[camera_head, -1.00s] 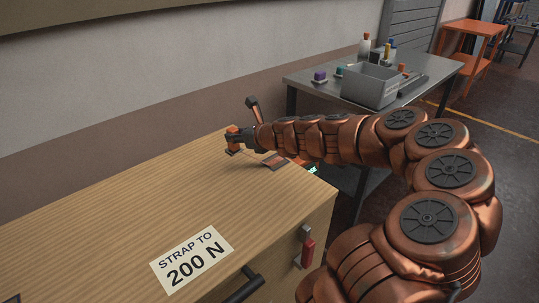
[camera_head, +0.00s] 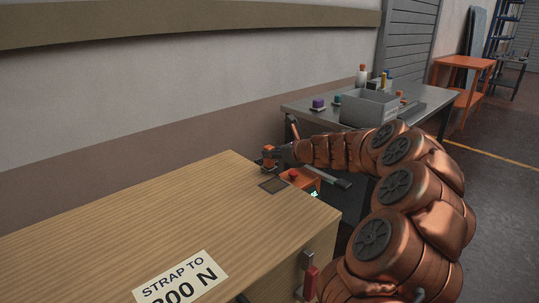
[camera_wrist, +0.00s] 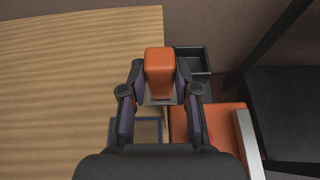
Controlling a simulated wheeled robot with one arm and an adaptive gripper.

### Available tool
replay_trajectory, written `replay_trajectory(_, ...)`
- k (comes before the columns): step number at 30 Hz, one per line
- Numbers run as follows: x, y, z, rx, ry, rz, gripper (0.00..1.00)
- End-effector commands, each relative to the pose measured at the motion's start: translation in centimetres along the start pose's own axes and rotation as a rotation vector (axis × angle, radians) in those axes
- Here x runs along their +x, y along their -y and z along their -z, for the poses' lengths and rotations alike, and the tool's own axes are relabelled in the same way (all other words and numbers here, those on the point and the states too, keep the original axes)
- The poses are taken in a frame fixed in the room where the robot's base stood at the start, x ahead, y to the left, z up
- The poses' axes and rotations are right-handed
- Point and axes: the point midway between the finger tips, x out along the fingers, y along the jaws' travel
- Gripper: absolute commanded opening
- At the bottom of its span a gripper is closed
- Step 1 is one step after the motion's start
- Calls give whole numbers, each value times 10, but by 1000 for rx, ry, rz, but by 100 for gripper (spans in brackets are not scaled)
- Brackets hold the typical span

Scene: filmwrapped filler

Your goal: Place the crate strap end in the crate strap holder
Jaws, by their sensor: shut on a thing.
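My gripper (camera_head: 274,153) is above the far right corner of the wooden crate. It is shut on an orange block, which I take for the crate strap end (camera_wrist: 159,70). A thin grey plate shows under the block in the wrist view. A black open-topped box (camera_wrist: 205,60), possibly the crate strap holder, is at the crate's far edge, just right of the block in the wrist view; the block and a finger hide part of it. A dark-framed square (camera_wrist: 135,121) lies on the crate top and also shows in the head view (camera_head: 272,186).
An orange device (camera_head: 308,179) with a red button stands by the crate's right edge. The crate (camera_head: 130,230) top is otherwise clear apart from a label. A metal table (camera_head: 420,100) with a grey bin stands behind. The wall runs along the left.

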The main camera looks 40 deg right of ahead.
Motion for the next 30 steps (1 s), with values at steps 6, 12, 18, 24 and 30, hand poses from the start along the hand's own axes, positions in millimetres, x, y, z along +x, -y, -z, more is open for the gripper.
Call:
replay_trajectory(6,26,19,-6,-2,-1,0,0)
replay_trajectory(12,47,36,-12,-4,-1,1,0)
replay_trajectory(18,63,49,-18,-2,0,1,0)
replay_trajectory(24,70,53,-20,-1,0,-1,0)
replay_trajectory(30,78,56,-13,1,0,-2,0)
